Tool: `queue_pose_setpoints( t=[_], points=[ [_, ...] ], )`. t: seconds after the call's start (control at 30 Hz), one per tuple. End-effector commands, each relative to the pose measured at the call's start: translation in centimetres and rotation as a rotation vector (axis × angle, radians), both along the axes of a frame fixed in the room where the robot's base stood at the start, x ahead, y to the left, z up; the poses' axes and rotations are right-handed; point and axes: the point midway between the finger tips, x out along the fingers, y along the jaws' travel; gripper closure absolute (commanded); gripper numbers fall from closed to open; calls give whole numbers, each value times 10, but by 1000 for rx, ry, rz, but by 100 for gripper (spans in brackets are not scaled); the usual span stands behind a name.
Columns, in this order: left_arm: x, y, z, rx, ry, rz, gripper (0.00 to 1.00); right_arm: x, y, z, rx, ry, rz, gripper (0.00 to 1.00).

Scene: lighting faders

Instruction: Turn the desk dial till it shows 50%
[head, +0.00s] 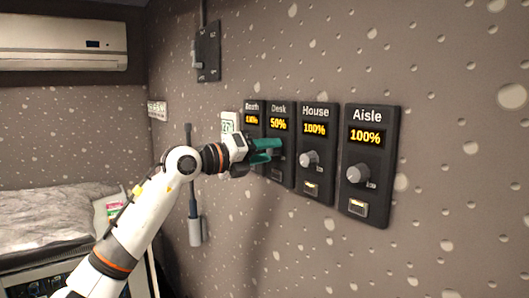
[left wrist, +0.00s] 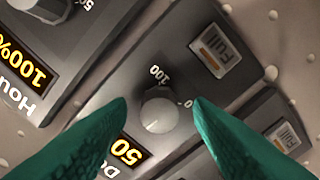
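The Desk panel (head: 281,174) is on the wall between the Booth and House panels, and its display (head: 278,125) reads 50%. In the left wrist view the Desk dial (left wrist: 159,112) is a round grey knob with 0 and 100 marks beside it. My left gripper (head: 275,150) has green fingers and is at the Desk panel, hiding most of the dial in the head view. In the left wrist view the gripper (left wrist: 160,102) is open, with a fingertip on either side of the dial and a visible gap to each. My right gripper is not in view.
The House panel (head: 315,187) and Aisle panel (head: 375,120) are to the right, both reading 100%. The Booth panel (head: 252,105) is close on the left, partly hidden by my arm. A dark wall box (head: 208,52) is above. A bed-like surface (head: 45,215) is at the left.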

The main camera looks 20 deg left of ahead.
Motion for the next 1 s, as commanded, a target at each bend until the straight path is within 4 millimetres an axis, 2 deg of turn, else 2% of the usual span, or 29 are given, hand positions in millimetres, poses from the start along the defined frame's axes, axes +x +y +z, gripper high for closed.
queue_pose_setpoints(
  t=[0.2,0.33,0.7,0.83,1.0],
  points=[
    [-1,1,-1,0,1,1,53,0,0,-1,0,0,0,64],
    [-10,9,-3,2,-1,1,53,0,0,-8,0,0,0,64],
    [-70,55,-5,2,-2,3,53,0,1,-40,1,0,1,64],
    [-84,67,-3,2,0,3,53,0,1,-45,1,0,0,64],
    [-94,74,-1,1,-1,1,53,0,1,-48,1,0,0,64]
  ],
)
